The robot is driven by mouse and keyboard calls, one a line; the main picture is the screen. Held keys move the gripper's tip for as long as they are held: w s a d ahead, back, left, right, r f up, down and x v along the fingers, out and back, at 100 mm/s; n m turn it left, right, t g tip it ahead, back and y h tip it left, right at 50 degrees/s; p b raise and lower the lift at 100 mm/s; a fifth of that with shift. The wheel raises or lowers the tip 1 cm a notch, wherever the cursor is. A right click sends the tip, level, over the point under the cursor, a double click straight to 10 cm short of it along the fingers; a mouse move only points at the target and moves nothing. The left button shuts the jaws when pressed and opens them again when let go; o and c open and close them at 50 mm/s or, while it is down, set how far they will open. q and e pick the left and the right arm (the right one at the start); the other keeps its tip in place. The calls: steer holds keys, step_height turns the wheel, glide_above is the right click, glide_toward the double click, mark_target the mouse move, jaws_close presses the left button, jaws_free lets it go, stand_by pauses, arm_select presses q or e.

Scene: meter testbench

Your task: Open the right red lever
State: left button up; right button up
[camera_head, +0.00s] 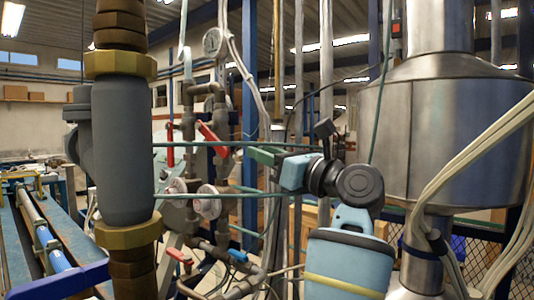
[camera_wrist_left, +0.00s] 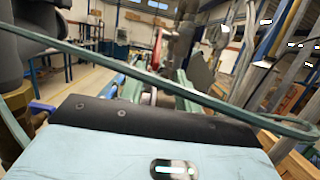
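The right red lever (camera_head: 213,139) sits tilted on the grey pipework in the head view, upper end to the left. Another red lever (camera_head: 170,143) stands upright to its left. A red lever (camera_wrist_left: 157,50) shows beyond my fingers in the left wrist view; I cannot tell which one. My left gripper (camera_head: 258,155), with green fingers and a light blue body, is right of the right lever and appears apart from it. In the wrist view its green fingers (camera_wrist_left: 160,96) stand apart with a gap between them. My right gripper is not in view.
A smaller red lever (camera_head: 180,256) and a blue lever (camera_head: 238,256) sit lower on the pipes. Thin green hoses (camera_head: 240,144) cross near my gripper. A thick grey pipe (camera_head: 122,150) stands at left, a steel vessel (camera_head: 450,130) at right.

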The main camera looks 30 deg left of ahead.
arm_select(q)
steer(key=shift+d, duration=0.3)
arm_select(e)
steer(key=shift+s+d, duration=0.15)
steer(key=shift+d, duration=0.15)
arm_select(q)
steer(key=shift+c, duration=0.3)
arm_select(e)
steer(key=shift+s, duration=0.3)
